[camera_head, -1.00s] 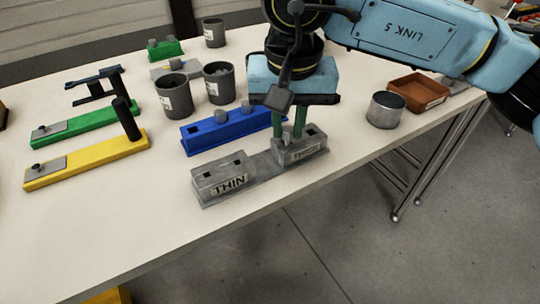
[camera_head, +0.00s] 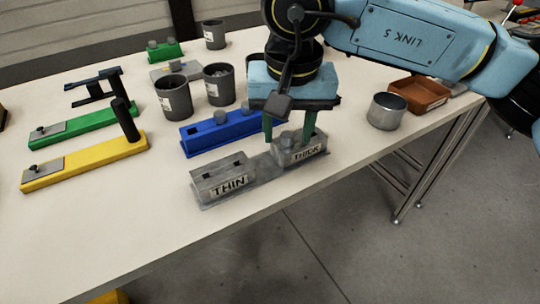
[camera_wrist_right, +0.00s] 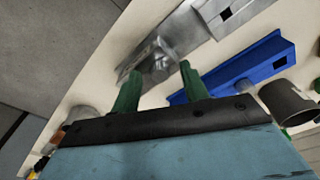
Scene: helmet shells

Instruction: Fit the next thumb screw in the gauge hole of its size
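The grey gauge (camera_head: 262,170) has a block labelled THIN (camera_head: 222,178) on the left and one labelled THICK (camera_head: 308,154) on the right. A grey thumb screw (camera_head: 287,141) stands at the THICK block, its head showing; the hole under it is hidden. My right gripper (camera_head: 289,138) is open above this block, its green fingers apart on either side of the screw. In the right wrist view, the screw (camera_wrist_right: 160,60) lies beyond the gap between the fingertips (camera_wrist_right: 160,76). My left gripper is not in view.
A blue block (camera_head: 205,134) with a grey knob stands behind the gauge. Dark cups (camera_head: 174,96), a metal tin (camera_head: 386,111) and a brown tray (camera_head: 419,93) stand around. Green (camera_head: 84,123) and yellow (camera_head: 85,162) bars lie left. The table front is clear.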

